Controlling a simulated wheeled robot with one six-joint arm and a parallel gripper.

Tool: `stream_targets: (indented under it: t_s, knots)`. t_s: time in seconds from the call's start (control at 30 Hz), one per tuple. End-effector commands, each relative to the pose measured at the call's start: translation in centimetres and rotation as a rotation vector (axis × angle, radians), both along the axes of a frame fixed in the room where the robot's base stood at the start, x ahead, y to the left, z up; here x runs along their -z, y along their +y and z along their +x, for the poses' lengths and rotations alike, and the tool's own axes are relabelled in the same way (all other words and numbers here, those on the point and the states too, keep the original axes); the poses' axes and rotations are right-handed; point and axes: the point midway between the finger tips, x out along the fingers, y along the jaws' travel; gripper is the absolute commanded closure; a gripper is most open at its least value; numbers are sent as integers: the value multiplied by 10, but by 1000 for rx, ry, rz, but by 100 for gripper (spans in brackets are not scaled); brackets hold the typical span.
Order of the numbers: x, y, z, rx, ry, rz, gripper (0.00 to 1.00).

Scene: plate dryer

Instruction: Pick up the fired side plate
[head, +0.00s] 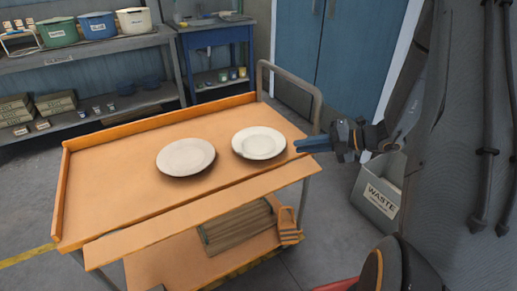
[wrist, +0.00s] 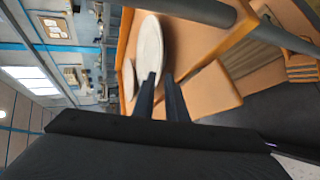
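Two pale round plates lie apart on the orange cart top. The left plate (head: 186,157) looks flat and plain; the right plate (head: 258,143) has a raised rim around a sunken middle. I cannot tell from looks alone which is the fired side plate. My gripper (head: 298,146) is just right of the right plate, its fingers pointing left toward the rim. In the wrist view the fingers (wrist: 160,76) are parted with a narrow gap and hold nothing. The nearer plate (wrist: 149,48) is just beyond the fingertips; the other plate (wrist: 129,78) shows farther off, partly hidden.
The cart (head: 110,190) has raised edges and a metal handle (head: 290,68) at its far right. A waste bin (head: 376,193) stands right of the cart. Shelves with tubs (head: 97,25) are behind.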

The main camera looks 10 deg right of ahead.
Motion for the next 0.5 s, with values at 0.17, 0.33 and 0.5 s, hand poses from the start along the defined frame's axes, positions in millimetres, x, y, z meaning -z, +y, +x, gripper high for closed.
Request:
stream_targets:
  t_s: [0.17, 0.33, 0.5]
  knots:
    - [6, 10, 11, 18, 11, 18, 88]
    - [13, 22, 20, 16, 11, 16, 88]
    - [23, 39, 35, 14, 10, 15, 88]
